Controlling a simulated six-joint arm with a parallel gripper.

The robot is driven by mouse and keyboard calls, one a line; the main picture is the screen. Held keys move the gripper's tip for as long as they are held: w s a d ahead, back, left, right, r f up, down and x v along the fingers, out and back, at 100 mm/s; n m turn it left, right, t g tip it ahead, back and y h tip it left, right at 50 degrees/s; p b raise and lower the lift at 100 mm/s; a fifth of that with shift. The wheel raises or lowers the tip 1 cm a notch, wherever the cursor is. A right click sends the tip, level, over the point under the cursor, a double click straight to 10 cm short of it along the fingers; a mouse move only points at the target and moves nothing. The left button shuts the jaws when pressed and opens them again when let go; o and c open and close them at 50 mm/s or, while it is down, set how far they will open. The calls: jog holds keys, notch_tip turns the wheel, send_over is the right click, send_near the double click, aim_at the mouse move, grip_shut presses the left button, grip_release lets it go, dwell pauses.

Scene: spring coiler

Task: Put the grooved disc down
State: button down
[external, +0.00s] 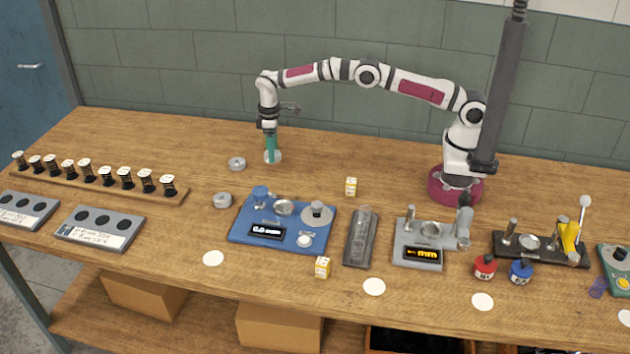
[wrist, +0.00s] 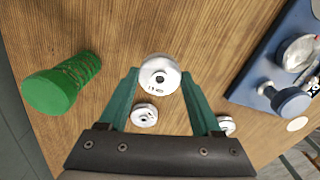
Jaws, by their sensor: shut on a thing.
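My gripper (external: 272,149) points down over the back left of the table, with its teal fingers close together. It is shut on the grooved disc (wrist: 160,75), a round silver-white piece with a dark centre hole and small dark marking. Two similar discs lie on the table, one nearer (external: 222,200) and one to the left (external: 237,163) of my gripper. Both also show below the held disc in the wrist view.
A blue device (external: 243,236) with a display stands in front and to the right. A long wooden rack (external: 60,178) of springs lies left. A green capped coil (wrist: 62,85) is left in the wrist view.

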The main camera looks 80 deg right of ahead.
jog(key=shift+w+a+f, duration=0.1)
jog(key=shift+a+f, duration=0.15)
jog(key=shift+f, duration=1.85)
jog(key=shift+f, duration=0.1)
jog(key=shift+c, duration=0.4)
grip_release()
